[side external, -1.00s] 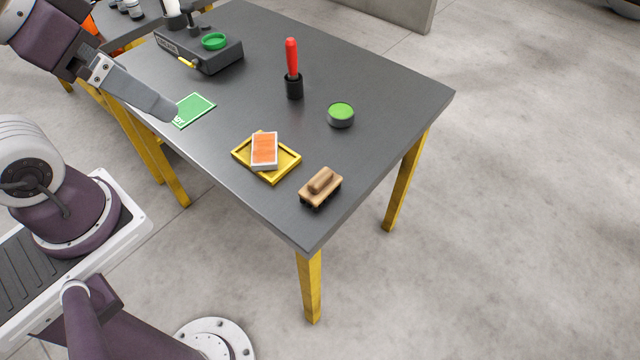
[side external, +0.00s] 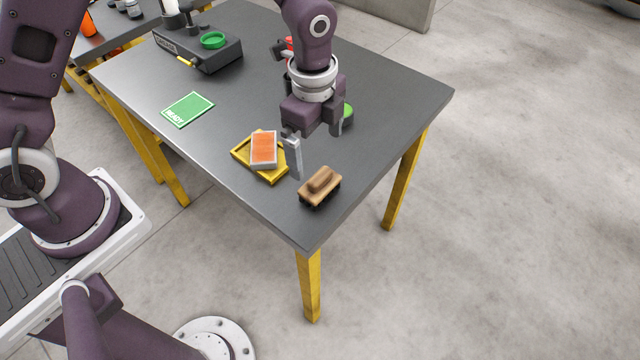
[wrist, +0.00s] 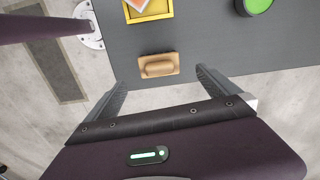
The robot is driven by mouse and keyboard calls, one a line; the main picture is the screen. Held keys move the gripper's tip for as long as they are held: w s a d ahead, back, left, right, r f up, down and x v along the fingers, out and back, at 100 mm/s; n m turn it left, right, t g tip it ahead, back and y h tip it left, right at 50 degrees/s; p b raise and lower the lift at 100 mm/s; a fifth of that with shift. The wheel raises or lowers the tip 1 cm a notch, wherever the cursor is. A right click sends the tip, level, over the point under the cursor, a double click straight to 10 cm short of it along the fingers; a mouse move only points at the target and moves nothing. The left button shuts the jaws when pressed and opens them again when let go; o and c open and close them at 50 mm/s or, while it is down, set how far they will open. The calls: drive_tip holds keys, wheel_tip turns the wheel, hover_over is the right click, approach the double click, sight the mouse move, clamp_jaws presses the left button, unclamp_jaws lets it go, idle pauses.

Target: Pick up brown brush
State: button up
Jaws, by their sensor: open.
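The brown brush (side external: 320,187) has a light wooden body with a raised grip and dark bristles. It sits bristles down near the front corner of the table. In the wrist view the brush (wrist: 159,65) lies ahead of the fingertips, between their lines. My gripper (side external: 315,148) is above the table, just behind the brush and apart from it. Its two fingers show spread and empty in the wrist view (wrist: 161,78). One finger is clear in the side view; the other is partly hidden.
A yellow tray (side external: 241,156) with an orange-topped white box (side external: 264,148) stands left of the brush. A green-topped round thing (side external: 348,112) is behind my gripper. A red-handled tool is mostly hidden by my arm. A green card (side external: 188,109) lies farther left. The table's front edges are close to the brush.

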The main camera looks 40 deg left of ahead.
sight(320, 175)
drive_tip(key=shift+m, duration=0.5)
drive_tip(key=f, duration=1)
drive_tip(key=shift+d, duration=0.4)
drive_tip(key=c, duration=1.4)
wheel_tip(320, 175, up, 10)
drive_tip(key=shift+r, duration=0.1)
